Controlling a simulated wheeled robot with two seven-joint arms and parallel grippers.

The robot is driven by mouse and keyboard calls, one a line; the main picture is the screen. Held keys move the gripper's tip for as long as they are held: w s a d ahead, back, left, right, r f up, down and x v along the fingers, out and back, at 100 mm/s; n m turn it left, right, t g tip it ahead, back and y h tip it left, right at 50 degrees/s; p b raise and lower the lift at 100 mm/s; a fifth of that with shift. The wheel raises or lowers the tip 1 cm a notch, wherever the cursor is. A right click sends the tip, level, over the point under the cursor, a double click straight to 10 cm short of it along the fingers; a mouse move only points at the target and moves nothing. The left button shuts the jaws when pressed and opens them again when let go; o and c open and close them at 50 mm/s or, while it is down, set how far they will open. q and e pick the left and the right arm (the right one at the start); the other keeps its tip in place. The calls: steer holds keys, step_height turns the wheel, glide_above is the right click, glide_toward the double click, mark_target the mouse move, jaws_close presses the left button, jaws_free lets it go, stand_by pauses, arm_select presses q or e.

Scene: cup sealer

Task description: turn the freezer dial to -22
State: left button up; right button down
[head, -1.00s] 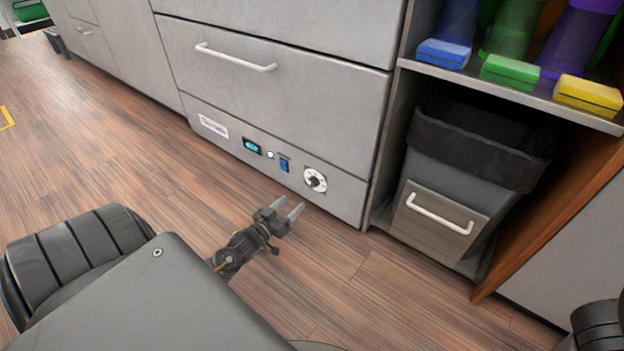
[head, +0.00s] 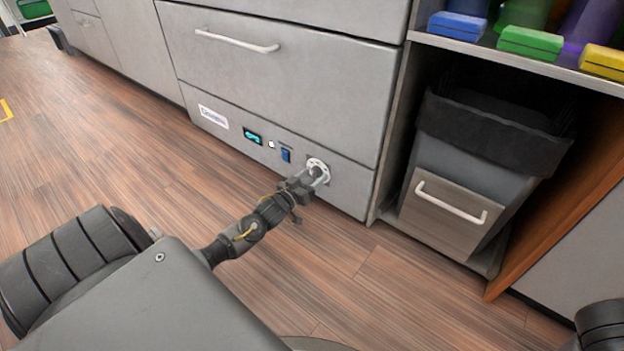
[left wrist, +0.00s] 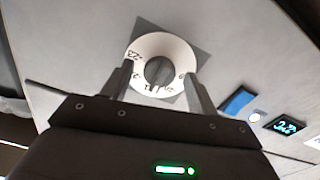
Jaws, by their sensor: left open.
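The freezer dial (head: 318,166) is a round white dial low on the right of the freezer's grey front panel. In the left wrist view the dial (left wrist: 176,50) shows a dark central knob (left wrist: 159,71) and printed numbers around its rim, one reading like -22 at the upper left. My left gripper (head: 318,178) is open at the dial, its fingers partly covering it in the head view. In the left wrist view its two fingers (left wrist: 157,78) stand on either side of the knob with gaps; contact cannot be told. My right gripper is not in view.
A lit display (head: 252,136) and a blue switch (head: 286,155) sit left of the dial. A drawer handle (head: 237,41) is above. A bin (head: 464,170) stands in the open cabinet at right. The wooden floor in front is clear.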

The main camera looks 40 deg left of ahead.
arm_select(q)
steer(key=c, duration=0.9)
steer(key=shift+d, duration=0.15)
steer(key=shift+c, duration=0.5)
steer(key=shift+r+m+p, duration=0.15)
steer(key=shift+m+p, duration=0.55)
steer(key=shift+p, duration=0.3)
steer(key=m+p, duration=0.5)
steer(key=m, duration=0.1)
steer(key=shift+a, duration=0.25)
steer(key=shift+m+p, duration=0.4)
steer(key=shift+m, duration=0.8)
